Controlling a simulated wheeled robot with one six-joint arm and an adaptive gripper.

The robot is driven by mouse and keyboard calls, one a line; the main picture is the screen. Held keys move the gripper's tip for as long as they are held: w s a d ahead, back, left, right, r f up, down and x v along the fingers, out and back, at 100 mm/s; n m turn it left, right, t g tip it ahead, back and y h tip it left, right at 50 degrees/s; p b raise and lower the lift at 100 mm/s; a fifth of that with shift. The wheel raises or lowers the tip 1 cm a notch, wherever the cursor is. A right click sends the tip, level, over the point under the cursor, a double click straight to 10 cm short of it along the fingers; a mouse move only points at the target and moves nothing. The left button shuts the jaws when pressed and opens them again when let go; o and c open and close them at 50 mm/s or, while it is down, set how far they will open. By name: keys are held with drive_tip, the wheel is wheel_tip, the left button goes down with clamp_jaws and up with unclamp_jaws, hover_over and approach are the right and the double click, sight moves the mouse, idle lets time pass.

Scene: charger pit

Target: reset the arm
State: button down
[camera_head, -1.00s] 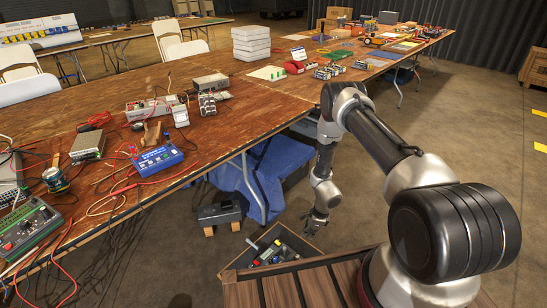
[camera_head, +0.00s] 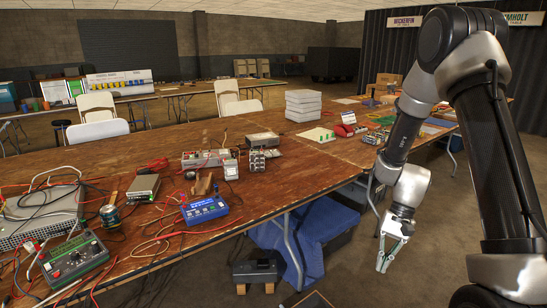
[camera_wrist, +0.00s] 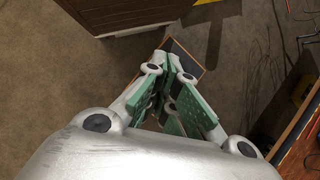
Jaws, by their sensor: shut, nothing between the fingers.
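My gripper (camera_head: 385,262) hangs down in front of the table's near side in the head view, its green-padded fingers pointing at the floor. In the wrist view my gripper (camera_wrist: 168,60) shows its two green pads close together at the tips, with nothing held. Below and beyond the tips is an open box (camera_wrist: 190,62) on the floor, mostly hidden by the fingers. My arm rises at the right of the head view, bent at a high elbow, with the wrist hanging below.
The long wooden table (camera_head: 150,225) holds a blue instrument (camera_head: 205,209), a green meter (camera_head: 75,257) and many cables. A blue cloth (camera_head: 318,235) and a dark device (camera_head: 256,272) are below it. A wooden cabinet (camera_wrist: 120,12) stands at the wrist view's top.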

drive_tip(key=s+d+r+n+t+h, duration=0.1)
drive_tip(key=s+r, duration=0.4)
drive_tip(key=r, duration=0.5)
drive_tip(key=s+d+r+n+t+h, duration=0.1)
drive_tip(key=s+d+r+n+t, duration=0.1)
drive_tip(key=r, duration=0.8)
drive_tip(key=s+d+r+n+t+h, duration=0.1)
drive_tip(key=s+d+r+n+t, duration=0.1)
drive_tip(key=s+r+t, duration=0.3)
drive_tip(key=s+d+r, duration=0.1)
drive_tip(key=s+r, duration=0.2)
drive_tip(key=r, duration=0.2)
drive_tip(key=shift+r+n+h, duration=0.25)
drive_tip(key=shift+n+h, duration=0.05)
drive_tip(key=shift+s, duration=0.1)
